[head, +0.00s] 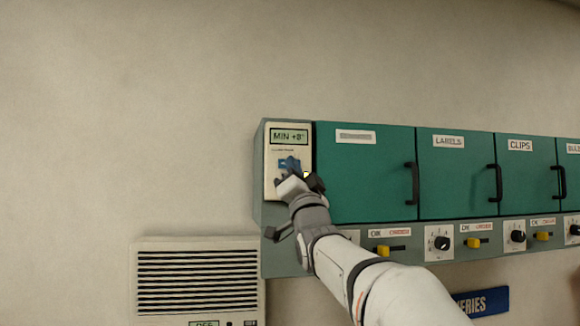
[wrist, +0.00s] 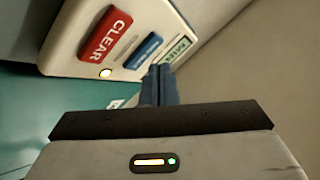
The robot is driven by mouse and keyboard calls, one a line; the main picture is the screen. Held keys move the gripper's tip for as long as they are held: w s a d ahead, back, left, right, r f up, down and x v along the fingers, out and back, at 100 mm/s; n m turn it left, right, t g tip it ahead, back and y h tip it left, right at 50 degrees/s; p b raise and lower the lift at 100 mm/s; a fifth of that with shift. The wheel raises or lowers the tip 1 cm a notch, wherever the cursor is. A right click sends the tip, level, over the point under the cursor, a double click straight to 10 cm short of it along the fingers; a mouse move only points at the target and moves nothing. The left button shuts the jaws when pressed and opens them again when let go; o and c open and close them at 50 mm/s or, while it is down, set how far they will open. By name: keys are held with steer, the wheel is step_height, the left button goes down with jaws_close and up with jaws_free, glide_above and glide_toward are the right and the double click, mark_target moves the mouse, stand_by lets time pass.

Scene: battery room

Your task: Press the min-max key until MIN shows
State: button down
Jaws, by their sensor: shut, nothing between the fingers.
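The thermometer panel (head: 270,150) is a pale upright unit at the left end of the wall cabinet. Its display (head: 289,136) reads MIN and a value that looks like +8°. In the wrist view a blue key (wrist: 144,50) sits between the red CLEAR key (wrist: 105,34) and the display (wrist: 180,50), seen at a slant. My gripper (head: 289,168) is in front of the panel, below the display, and hides part of it. In the wrist view its shut, empty fingers (wrist: 159,72) are close to the blue key. I cannot tell if they touch it.
Green cabinet doors (head: 365,185) with dark handles run to the right, above a strip of knobs and yellow switches (head: 382,250). A louvred wall unit (head: 197,280) is below left. A small light (wrist: 105,73) glows beside CLEAR. The wall to the left is bare.

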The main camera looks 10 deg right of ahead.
steer(key=s+b, duration=0.3)
steer(key=s, duration=0.2)
stand_by(0.9)
step_height(320, 180, down, 29)
steer(key=s+d+n+g+h, duration=0.1)
steer(key=n+g+h, duration=0.15)
steer(key=g, duration=0.85)
steer(key=s+f+n+g, duration=0.3)
steer(key=s+f+g, duration=1)
steer(key=s+f, duration=1.2)
step_height(320, 180, down, 4)
steer(key=shift+s+a+r+n, duration=0.1)
steer(key=shift+s+a+n, duration=0.15)
steer(key=shift+a+n, duration=0.15)
